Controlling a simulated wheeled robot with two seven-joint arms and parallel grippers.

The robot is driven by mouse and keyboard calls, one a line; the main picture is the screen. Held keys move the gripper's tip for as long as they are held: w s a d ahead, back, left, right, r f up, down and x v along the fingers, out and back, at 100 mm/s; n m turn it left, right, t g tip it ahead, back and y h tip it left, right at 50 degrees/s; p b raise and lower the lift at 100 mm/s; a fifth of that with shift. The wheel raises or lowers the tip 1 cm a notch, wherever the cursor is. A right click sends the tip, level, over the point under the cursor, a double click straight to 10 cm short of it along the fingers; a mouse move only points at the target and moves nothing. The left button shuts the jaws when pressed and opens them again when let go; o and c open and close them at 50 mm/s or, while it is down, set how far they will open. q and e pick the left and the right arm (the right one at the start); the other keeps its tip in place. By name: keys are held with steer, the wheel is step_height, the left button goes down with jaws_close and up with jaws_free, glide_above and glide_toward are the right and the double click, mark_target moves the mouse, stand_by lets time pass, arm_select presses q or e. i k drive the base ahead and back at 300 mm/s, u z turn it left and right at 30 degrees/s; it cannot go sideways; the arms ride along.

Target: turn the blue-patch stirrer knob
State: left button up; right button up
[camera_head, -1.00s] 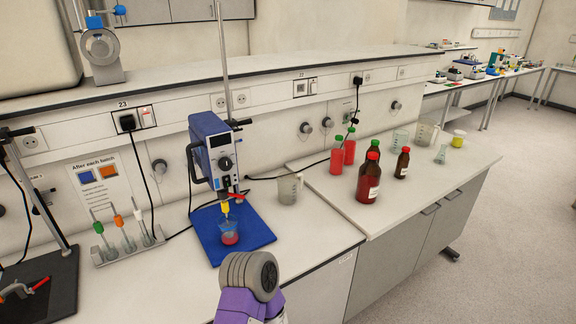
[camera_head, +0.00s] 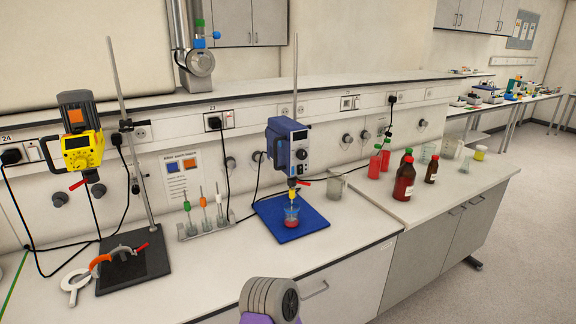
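The blue overhead stirrer (camera_head: 283,147) hangs on an upright rod above a blue mat (camera_head: 318,221). Its front panel has a dark display and a small round knob (camera_head: 301,154). Below it, a yellow-collared shaft goes down to a small beaker (camera_head: 292,215) with red liquid, standing on the mat. A second, yellow stirrer (camera_head: 82,150) is on a stand at the left. Neither gripper shows. Only a purple and grey ribbed part of my own arm shows at the bottom middle, apart from the stirrer, and I cannot tell which arm it is.
A rack (camera_head: 207,229) with colored-collar stirring rods stands left of the mat. A black base plate (camera_head: 135,266) with clamps lies at the left. The front bench is mostly clear.

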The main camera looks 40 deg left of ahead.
mark_target(301, 154)
steer(key=u, duration=1.4)
